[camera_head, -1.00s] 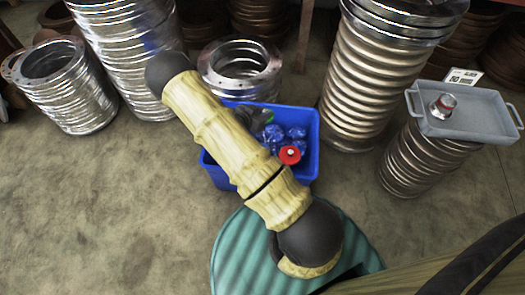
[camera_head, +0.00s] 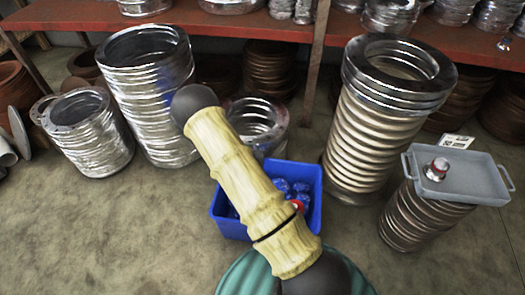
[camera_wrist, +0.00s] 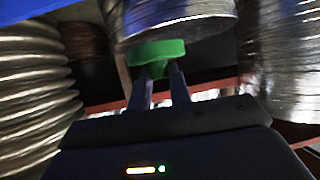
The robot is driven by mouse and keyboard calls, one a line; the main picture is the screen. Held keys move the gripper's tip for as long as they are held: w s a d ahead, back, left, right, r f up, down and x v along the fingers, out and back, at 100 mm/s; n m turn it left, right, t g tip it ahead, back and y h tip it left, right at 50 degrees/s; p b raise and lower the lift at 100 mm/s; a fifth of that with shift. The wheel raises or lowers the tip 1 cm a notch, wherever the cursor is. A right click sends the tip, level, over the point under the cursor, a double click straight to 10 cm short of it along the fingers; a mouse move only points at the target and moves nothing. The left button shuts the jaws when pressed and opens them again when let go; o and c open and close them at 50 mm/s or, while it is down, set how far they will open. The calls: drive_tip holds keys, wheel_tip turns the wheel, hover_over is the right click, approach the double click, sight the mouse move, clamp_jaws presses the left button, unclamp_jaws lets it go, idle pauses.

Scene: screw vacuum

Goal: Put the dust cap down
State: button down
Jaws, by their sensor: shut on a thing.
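The dust cap (camera_wrist: 156,51) is green and shows in the wrist view between the tips of my gripper (camera_wrist: 160,72). The gripper is shut on it and holds it in the air. In the head view my own arm crosses the middle and hides the gripper and the green cap. A blue bin (camera_head: 314,213) stands on the floor behind my arm. It holds several blue items (camera_head: 283,187) and a red one (camera_head: 297,204), partly hidden by my arm.
A grey tray (camera_head: 472,190) with a small metal fitting (camera_head: 436,169) rests on a bellows at the right. Tall metal bellows (camera_head: 378,130) and (camera_head: 145,90) stand behind the bin. A red shelf (camera_head: 245,26) runs along the back.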

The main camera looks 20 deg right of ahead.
drive_tip(key=a+r+n+t+y+p, duration=0.1)
drive_tip(key=a+r+n+y+p, duration=0.3)
drive_tip(key=a, duration=0.5)
drive_tip(key=shift+s+r+n+y, duration=0.4)
drive_tip(key=shift+n+y, duration=0.4)
drive_tip(key=shift+y, duration=0.2)
